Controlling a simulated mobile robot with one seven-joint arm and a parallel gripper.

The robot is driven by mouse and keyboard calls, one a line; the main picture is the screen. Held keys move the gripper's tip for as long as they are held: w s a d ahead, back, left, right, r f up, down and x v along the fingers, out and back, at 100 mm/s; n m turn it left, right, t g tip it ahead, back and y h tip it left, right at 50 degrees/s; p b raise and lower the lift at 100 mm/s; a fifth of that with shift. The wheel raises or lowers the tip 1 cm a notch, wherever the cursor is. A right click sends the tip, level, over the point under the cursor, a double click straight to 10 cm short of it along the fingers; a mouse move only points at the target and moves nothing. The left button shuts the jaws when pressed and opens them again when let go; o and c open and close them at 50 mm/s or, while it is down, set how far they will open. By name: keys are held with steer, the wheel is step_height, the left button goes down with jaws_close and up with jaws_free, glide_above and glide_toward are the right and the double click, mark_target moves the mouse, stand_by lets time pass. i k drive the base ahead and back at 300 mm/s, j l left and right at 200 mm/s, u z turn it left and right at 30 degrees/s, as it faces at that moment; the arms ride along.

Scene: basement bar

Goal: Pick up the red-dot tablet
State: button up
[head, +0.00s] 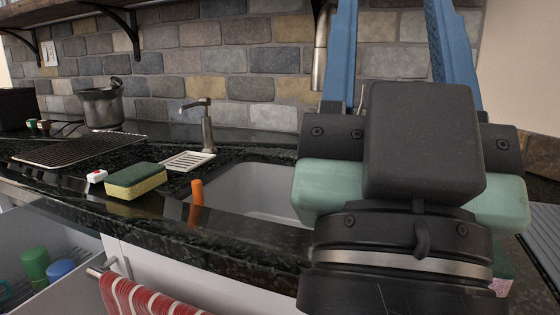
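The red-dot tablet (97,176) appears as a small white piece with a red mark on top. It lies on the dark countertop near the front edge, in the left part of the head view, just left of a sponge. My gripper (397,40) is large in the right foreground, with its two blue fingers pointing up and spread wide apart. The fingertips run out of the top of the picture. No object shows between the visible parts of the fingers. The gripper is well to the right of the tablet and apart from it.
A green-and-yellow sponge (136,181) sits beside the tablet. An orange upright piece (197,191) stands by the sink (250,190). Behind are a wire rack (75,150), a pot (100,108) and a dispenser (207,130). An open drawer (50,240) and striped towel (145,298) are below.

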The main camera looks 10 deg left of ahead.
mark_target(96, 177)
steer(key=i+j+z, duration=0.15)
steer(key=j+z, duration=0.2)
steer(key=j, duration=0.45)
steer(key=j+z, duration=0.35)
steer(key=j, duration=0.4)
steer(key=i+j, duration=0.1)
steer(key=j, duration=0.5)
